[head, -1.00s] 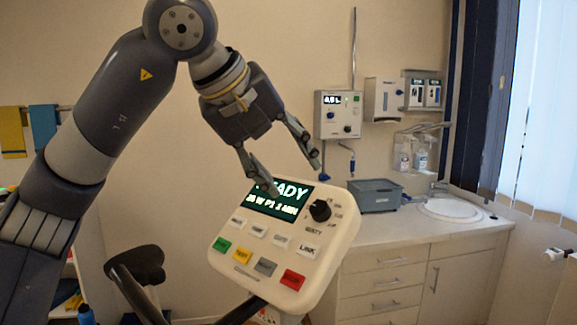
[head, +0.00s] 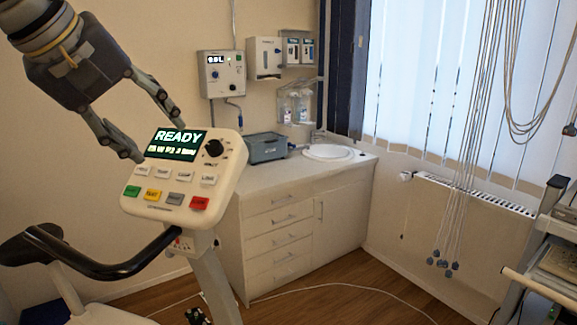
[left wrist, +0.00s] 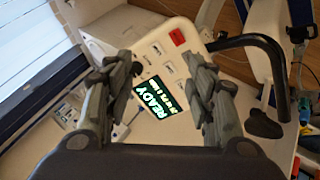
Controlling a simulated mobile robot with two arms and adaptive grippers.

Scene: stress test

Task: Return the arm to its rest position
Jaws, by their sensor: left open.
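My left gripper (head: 160,130) is open and empty at the upper left of the head view. Its fingers point down and right, close to the upper left corner of the exercise bike's console (head: 228,190); whether they touch it I cannot tell. The console's screen (head: 178,145) reads READY, and a black knob (head: 213,148) sits beside it. In the left wrist view, the two fingers (left wrist: 168,85) stand apart with the console screen (left wrist: 158,98) showing between them. My right gripper is in neither view.
The bike's black handlebar (head: 110,268) curves below the console. Behind stands a white drawer cabinet (head: 290,225) with a grey bin (head: 267,147) and a sink (head: 328,152). Cables (head: 465,150) hang before the window, and a cart (head: 550,255) stands at right. Open floor lies between.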

